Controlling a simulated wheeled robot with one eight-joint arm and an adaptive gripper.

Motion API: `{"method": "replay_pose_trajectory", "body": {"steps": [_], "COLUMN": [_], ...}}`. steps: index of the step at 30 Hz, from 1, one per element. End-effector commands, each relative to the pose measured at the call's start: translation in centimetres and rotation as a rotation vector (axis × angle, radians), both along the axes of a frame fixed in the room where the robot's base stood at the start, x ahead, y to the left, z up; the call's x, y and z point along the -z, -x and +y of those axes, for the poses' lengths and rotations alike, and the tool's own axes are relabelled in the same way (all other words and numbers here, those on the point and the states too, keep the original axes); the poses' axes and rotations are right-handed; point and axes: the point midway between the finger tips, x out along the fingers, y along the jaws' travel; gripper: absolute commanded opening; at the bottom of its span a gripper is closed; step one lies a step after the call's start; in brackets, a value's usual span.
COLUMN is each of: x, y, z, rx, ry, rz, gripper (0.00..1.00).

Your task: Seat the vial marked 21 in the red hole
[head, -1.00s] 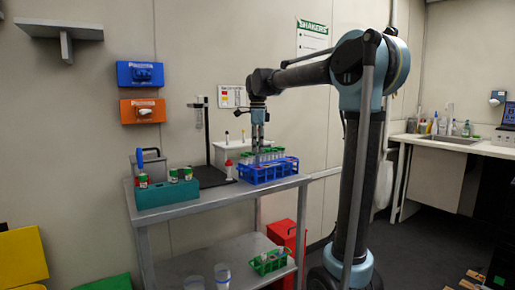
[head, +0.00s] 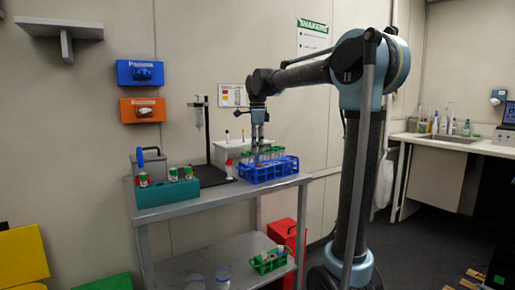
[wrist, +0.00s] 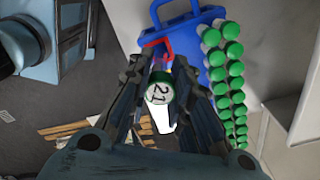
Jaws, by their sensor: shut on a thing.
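The vial marked 21 (wrist: 160,93) has a green cap with a black number. It is between the fingers of my gripper (wrist: 162,84), which is shut on it. The blue rack (wrist: 184,35) lies beyond the fingers in the wrist view, with a red-edged spot (wrist: 157,43) near the vial's cap. In the head view my gripper (head: 258,140) is over the back left part of the blue rack (head: 268,173).
Several green-capped vials (wrist: 236,68) stand in two rows along the rack's right side. On the bench, a teal block (head: 167,193) with several vials, a black stand (head: 209,150) and a white box (head: 232,156) are near. A green rack (head: 269,262) is on the lower shelf.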

Motion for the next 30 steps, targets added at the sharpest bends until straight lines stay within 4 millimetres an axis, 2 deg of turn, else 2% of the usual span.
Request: {"method": "replay_pose_trajectory", "body": {"steps": [30], "x": [0.71], "y": [0.01], "z": [0.0], "rx": [0.0], "ry": [0.0], "rz": [0.0], "gripper": [0.05]}}
